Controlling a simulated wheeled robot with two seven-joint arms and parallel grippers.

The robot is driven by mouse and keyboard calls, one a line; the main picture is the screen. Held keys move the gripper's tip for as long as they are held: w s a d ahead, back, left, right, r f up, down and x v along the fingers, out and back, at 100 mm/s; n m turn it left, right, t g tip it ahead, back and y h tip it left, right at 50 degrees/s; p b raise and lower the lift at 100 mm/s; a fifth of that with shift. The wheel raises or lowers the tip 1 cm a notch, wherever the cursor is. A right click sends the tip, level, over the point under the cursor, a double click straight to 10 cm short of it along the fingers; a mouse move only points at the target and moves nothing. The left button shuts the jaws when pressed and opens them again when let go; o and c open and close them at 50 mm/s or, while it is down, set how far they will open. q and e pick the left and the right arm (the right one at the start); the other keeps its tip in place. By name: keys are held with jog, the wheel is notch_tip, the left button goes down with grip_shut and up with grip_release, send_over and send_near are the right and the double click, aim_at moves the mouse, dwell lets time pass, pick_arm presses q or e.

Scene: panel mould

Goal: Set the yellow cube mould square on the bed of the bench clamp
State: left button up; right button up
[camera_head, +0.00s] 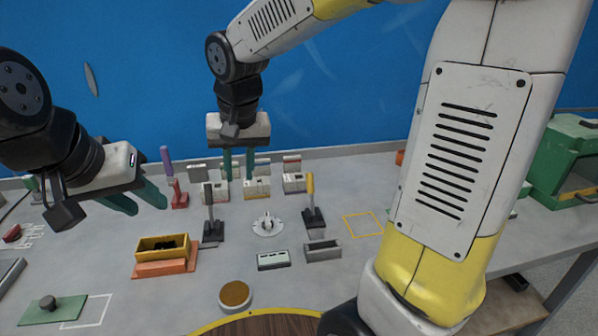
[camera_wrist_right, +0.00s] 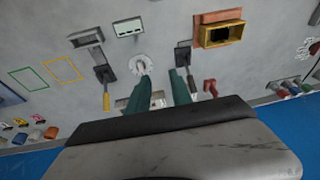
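The yellow cube mould (camera_head: 150,255) is an open-topped box with a dark inside. It rests on an orange block (camera_head: 178,266) at the left of the bench, and both also show in the right wrist view (camera_wrist_right: 222,43). Lever-handled clamp-like fixtures stand nearby: a dark one (camera_head: 213,228), one with a yellow handle (camera_head: 312,212) and a red one (camera_head: 179,198). I cannot tell which is the bench clamp. My right gripper (camera_head: 238,177) is open and empty, pointing down behind the fixtures. My left gripper (camera_head: 143,202) is open and empty, up and left of the mould.
A white round fixture (camera_head: 267,226), a pale block (camera_head: 273,260) and a grey trough (camera_head: 322,250) stand mid-bench. A round brown-topped pot (camera_head: 235,294) is in front. A green plate (camera_head: 53,309) lies front left. A yellow outlined square (camera_head: 362,224) is empty. Small blocks line the back.

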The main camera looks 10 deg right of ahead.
jog(key=s+d+r+t+y, duration=0.1)
jog(key=s+d+r+t, duration=0.2)
jog(key=s+d, duration=0.9)
jog(key=shift+s+d+r, duration=0.2)
jog(key=shift+d, duration=0.1)
